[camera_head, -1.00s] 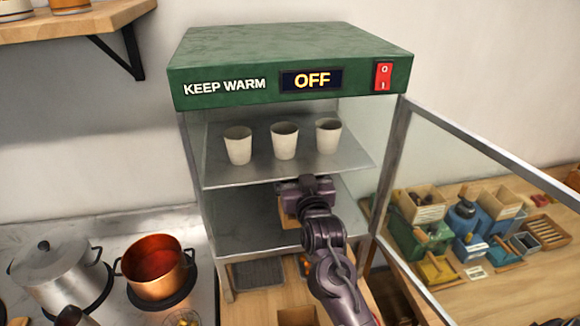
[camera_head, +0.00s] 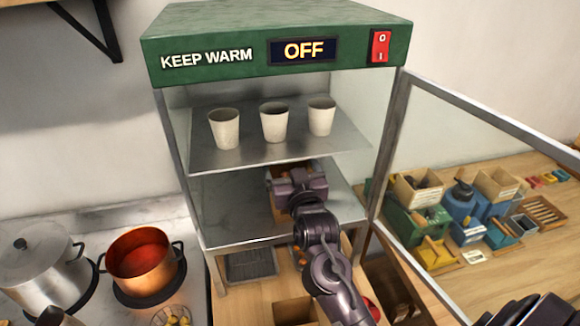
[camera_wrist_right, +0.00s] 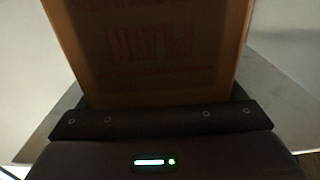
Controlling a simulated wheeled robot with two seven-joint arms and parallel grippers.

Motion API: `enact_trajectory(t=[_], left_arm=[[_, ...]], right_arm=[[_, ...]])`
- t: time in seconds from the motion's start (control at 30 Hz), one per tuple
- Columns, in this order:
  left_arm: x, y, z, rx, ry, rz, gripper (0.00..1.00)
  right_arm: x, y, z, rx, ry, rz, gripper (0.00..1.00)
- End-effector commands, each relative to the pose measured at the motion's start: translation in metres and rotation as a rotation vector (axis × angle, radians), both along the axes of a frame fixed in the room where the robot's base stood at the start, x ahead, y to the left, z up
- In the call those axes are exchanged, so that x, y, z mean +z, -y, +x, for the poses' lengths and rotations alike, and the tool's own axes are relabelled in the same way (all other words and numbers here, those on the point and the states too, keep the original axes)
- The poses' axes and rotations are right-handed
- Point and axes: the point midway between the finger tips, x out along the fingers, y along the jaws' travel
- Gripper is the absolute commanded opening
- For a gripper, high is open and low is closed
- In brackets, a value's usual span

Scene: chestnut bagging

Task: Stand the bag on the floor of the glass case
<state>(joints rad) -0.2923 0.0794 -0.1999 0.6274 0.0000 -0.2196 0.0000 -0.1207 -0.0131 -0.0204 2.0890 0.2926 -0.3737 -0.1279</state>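The glass case (camera_head: 175,150) has a green top reading KEEP WARM and OFF. Its metal floor (camera_head: 222,215) lies below an upper shelf. My right gripper (camera_head: 290,188) reaches through the open front, under the upper shelf, shut on a brown paper bag (camera_head: 279,212). The bag looks upright, partly hidden behind the gripper. I cannot tell whether its base touches the floor. In the right wrist view the bag (camera_wrist_right: 150,50) rises just beyond the gripper, with dim reddish print on its face. My left gripper is not in view.
Three pale cups (camera_head: 274,121) stand on the upper shelf (camera_head: 235,158), above my right gripper. The glass door (camera_head: 470,150) is swung open to the right. A copper pot (camera_head: 140,262) and a steel pot (camera_head: 40,270) stand at left. The case floor is clear left of the bag.

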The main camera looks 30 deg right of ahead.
Motion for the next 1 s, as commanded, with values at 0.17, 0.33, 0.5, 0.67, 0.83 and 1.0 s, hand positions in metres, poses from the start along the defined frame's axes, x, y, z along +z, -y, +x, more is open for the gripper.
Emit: enact_trajectory(t=[0.17,0.33,0.5,0.67,0.83,1.0], left_arm=[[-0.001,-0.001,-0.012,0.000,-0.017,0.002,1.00],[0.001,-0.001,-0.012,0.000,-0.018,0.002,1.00],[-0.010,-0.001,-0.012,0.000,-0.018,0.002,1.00],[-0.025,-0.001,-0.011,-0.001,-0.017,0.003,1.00],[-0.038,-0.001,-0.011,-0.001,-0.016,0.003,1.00],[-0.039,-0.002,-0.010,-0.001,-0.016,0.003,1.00]], right_arm=[[0.001,0.000,0.000,0.000,0.001,0.000,1.00],[0.004,0.000,0.000,0.000,0.001,0.000,1.00],[0.000,-0.005,-0.018,0.001,-0.001,0.000,1.00],[-0.002,-0.014,-0.053,0.001,-0.001,0.000,1.00],[-0.001,-0.023,-0.088,0.000,-0.001,0.002,1.00],[0.002,-0.028,-0.108,0.001,-0.002,0.000,1.00]])
